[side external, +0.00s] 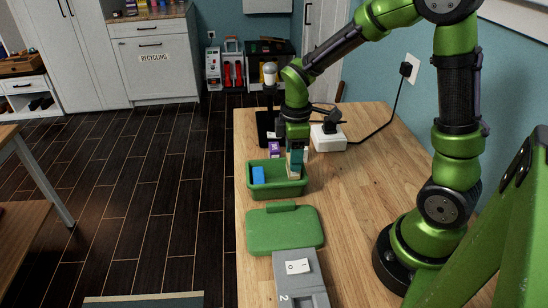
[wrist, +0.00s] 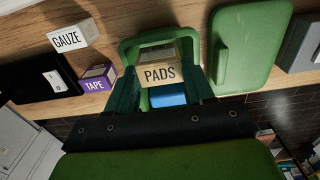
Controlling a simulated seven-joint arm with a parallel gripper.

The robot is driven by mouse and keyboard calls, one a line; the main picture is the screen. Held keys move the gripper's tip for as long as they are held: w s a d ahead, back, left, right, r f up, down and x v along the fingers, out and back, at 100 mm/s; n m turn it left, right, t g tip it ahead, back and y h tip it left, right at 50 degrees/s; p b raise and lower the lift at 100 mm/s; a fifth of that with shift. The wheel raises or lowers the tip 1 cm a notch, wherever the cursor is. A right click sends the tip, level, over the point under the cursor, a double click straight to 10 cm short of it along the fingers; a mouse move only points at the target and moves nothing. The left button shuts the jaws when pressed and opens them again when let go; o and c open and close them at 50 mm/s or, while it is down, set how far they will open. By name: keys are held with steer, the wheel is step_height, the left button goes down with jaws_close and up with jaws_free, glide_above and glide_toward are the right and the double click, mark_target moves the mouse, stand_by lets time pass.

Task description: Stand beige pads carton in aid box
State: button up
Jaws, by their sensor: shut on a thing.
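The beige pads carton (wrist: 160,74) is between my gripper's fingers (wrist: 161,82), its PADS label facing the wrist camera. In the side external view my gripper (side external: 297,158) points down at the right part of the green aid box (side external: 277,188). The carton (side external: 294,171) shows there below the fingers, partly hidden by them, with its lower end at or inside the box opening. Whether it touches the box floor cannot be told. A blue item (side external: 258,175) lies in the left part of the box; it also shows in the wrist view (wrist: 168,100).
A purple TAPE carton (wrist: 97,79) and a white GAUZE carton (wrist: 75,36) stand on the table beyond the box. A green lid (side external: 285,230) and a grey switch box (side external: 303,283) lie nearer. A white device (side external: 328,139) with a cable stands behind.

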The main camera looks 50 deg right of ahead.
steer(key=shift+f, duration=1)
steer(key=o, duration=0.9)
steer(key=c, duration=0.4)
steer(key=shift+r, duration=0.15)
steer(key=shift+r, duration=3.9)
